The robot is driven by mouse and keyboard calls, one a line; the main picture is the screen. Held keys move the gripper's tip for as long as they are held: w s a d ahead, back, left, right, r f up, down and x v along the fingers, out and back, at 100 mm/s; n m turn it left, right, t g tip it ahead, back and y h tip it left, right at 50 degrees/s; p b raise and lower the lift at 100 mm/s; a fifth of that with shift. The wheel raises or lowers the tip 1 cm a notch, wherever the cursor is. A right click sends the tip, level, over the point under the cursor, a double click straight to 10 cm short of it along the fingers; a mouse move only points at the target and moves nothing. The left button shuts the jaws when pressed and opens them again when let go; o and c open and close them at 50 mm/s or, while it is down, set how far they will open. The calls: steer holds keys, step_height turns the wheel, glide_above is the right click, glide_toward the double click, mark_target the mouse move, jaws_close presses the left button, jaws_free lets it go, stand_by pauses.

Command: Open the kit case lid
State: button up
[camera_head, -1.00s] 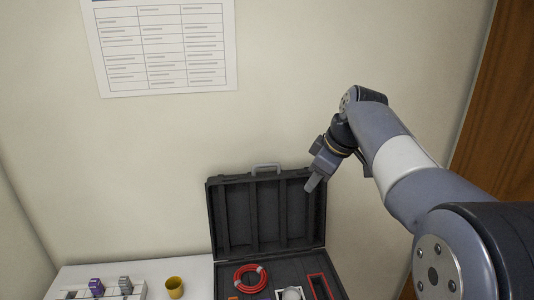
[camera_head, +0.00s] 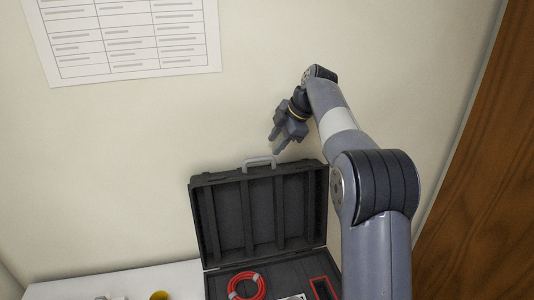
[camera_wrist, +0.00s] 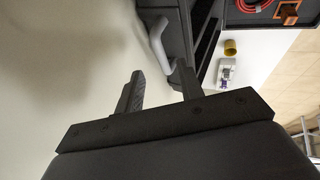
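The kit case lid (camera_head: 262,214) stands upright and open at the back of the case, with its ribbed inside facing the head camera. Its grey handle (camera_head: 259,161) is on the lid's top edge, and it also shows in the wrist view (camera_wrist: 160,42). The case base (camera_head: 272,272) lies flat in front of the lid. My gripper (camera_head: 276,146) is above the lid, just right of the handle. Its two fingers are apart with nothing between them, as the wrist view (camera_wrist: 160,88) shows. The handle is beyond the fingertips.
A red coiled cable (camera_head: 246,285) lies in the case base, beside a red-edged slot (camera_head: 323,288). A yellow cup (camera_head: 159,296) stands on the white table (camera_head: 110,283) left of the case. A wall is behind the lid; a wooden panel (camera_head: 465,190) is at right.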

mark_target(265, 158)
steer(key=x, duration=0.6)
steer(key=shift+p, duration=0.3)
steer(key=shift+c, duration=0.3)
jaws_close()
